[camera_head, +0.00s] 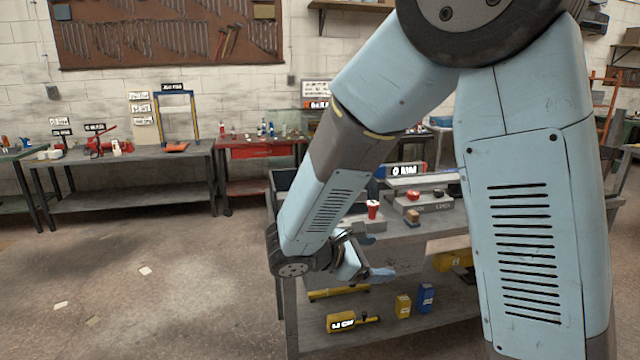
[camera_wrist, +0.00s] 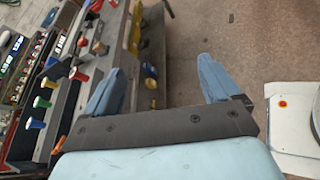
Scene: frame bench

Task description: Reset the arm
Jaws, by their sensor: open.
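My arm is light blue and fills the right and middle of the head view. It bends down so that my gripper (camera_head: 365,270) hangs at the front edge of a grey workbench (camera_head: 440,228). In the wrist view my gripper (camera_wrist: 160,88) shows two blue fingers spread wide apart, with nothing between them. Past the fingers lie the bench side and the bare floor. Part of the bench is hidden behind my arm.
The bench top holds a red cup-like piece (camera_head: 373,209) and grey blocks. Its lower shelf carries a yellow tool (camera_head: 342,322), a yellow box (camera_head: 403,306) and a blue box (camera_head: 425,297). The floor (camera_head: 150,290) at left is mostly open.

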